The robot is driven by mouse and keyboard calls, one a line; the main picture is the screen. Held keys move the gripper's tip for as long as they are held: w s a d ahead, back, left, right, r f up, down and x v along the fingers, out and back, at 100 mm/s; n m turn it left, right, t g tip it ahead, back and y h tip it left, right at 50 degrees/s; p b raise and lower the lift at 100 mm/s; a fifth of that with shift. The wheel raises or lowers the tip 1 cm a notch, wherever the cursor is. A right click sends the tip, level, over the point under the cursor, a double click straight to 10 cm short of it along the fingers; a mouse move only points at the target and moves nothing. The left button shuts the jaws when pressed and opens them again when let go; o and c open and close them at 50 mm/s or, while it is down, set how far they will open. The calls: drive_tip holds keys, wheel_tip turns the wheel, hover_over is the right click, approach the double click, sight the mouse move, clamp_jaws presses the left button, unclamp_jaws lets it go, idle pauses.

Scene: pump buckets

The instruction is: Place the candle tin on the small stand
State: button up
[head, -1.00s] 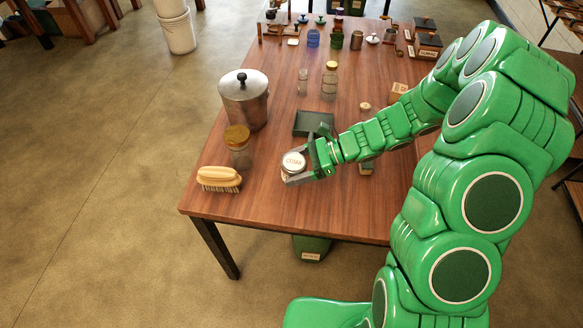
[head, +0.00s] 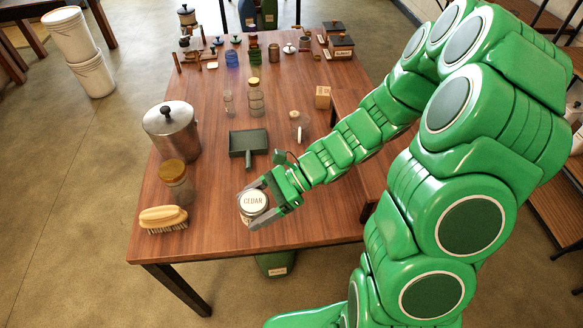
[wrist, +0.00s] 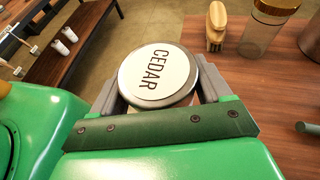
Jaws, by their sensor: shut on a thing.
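The candle tin (head: 253,201) is round, with a silver rim and a white top lettered CEDAR. My gripper (head: 258,208) is shut on it, with one finger on each side, near the front of the wooden table. In the wrist view the tin (wrist: 158,72) sits upright or nearly so between the fingers. I cannot tell whether its base touches the table. A raised brown wooden piece (head: 347,106) at the table's right side may be the small stand. My arm hides much of it.
A brush (head: 163,217), an amber-lidded jar (head: 177,187) and a metal pot (head: 172,133) stand left of the tin. A dark dustpan (head: 249,142) lies behind it. The front table strip is mostly clear.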

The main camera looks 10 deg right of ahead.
drive_tip(key=shift+d+r, duration=0.1)
drive_tip(key=w+d+r+m+t, duration=0.3)
drive_tip(key=w+d+t, duration=0.1)
drive_tip(key=d, duration=0.4)
drive_tip(key=w+d+r+m+t, duration=0.3)
drive_tip(key=w+d+r, duration=0.1)
drive_tip(key=d, duration=0.4)
drive_tip(key=s+d+r+m+t+h, duration=0.1)
drive_tip(key=d+r+m+t+h, duration=0.4)
drive_tip(key=d, duration=1.3)
drive_tip(key=shift+m+t+y, duration=0.7)
drive_tip(key=shift+t+y, duration=0.1)
drive_tip(key=shift+y, duration=0.1)
drive_tip(key=w+d+f, duration=0.1)
drive_tip(key=w+f, duration=0.1)
drive_tip(key=w, duration=0.2)
drive_tip(key=w+d+f, duration=0.1)
drive_tip(key=w+d, duration=0.1)
drive_tip(key=w, duration=0.1)
drive_tip(key=w+d+f, duration=0.1)
drive_tip(key=w+f, duration=0.1)
drive_tip(key=w, duration=0.2)
drive_tip(key=shift+w+d+f, duration=0.2)
drive_tip(key=shift+w+f, duration=0.15)
drive_tip(key=shift+w+d+f, duration=0.15)
drive_tip(key=shift+w+f, duration=0.25)
drive_tip(key=shift+f, duration=1.7)
drive_tip(key=shift+f, duration=0.1)
